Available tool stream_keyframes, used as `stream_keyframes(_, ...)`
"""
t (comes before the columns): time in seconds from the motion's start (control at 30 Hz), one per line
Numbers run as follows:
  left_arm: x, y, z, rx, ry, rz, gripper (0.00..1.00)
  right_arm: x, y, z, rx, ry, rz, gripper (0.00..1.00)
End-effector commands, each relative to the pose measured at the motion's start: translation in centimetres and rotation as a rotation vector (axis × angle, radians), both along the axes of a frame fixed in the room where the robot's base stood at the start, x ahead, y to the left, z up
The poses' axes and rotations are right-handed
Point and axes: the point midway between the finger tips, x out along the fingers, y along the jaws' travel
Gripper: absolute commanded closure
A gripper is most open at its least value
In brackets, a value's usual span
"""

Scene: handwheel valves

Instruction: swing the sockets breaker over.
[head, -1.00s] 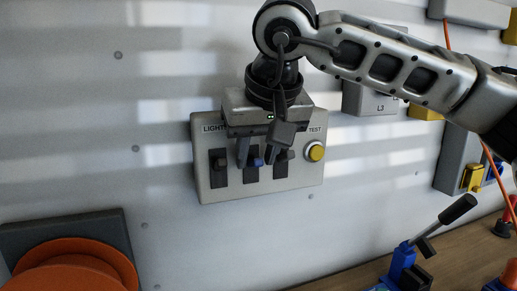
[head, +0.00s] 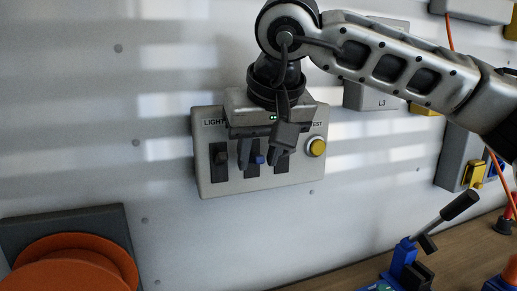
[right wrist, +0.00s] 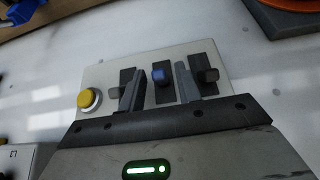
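The grey breaker panel (head: 200,185) on the wall carries three dark switch slots in a row. The left one is under the partly covered LIGHTS label. The middle breaker has a blue lever (head: 260,160); its label is hidden behind my gripper, so I cannot read whether it says sockets. My right gripper (head: 259,154) is at the panel, with its fingers apart on either side of the blue lever. The right wrist view shows the blue lever (right wrist: 161,75) between the open fingers (right wrist: 158,84), with gaps on both sides. My left gripper is not in view.
A yellow TEST button (head: 316,147) is at the panel's right end. An orange wheel (head: 75,265) is at lower left. A blue device with a black-handled lever (head: 459,206) stands on the wooden bench (head: 340,280). The wall left of the panel is clear.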

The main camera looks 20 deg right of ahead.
Motion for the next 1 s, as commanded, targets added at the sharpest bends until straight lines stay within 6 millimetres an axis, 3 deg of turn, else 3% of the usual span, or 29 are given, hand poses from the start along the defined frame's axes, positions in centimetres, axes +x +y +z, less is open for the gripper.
stream_keyframes(0.3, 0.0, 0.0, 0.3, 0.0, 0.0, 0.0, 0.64, 0.1, 0.0, 0.5, 0.002, -0.006, -0.001, 0.64)
stream_keyframes(0.57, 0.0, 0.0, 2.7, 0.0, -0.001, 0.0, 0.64, 0.1, 0.0, 3.2, 0.003, -0.007, -0.002, 0.64)
stream_keyframes(1.0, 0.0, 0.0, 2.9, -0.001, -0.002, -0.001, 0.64, 0.1, 0.0, 6.9, 0.003, -0.008, -0.001, 0.64)
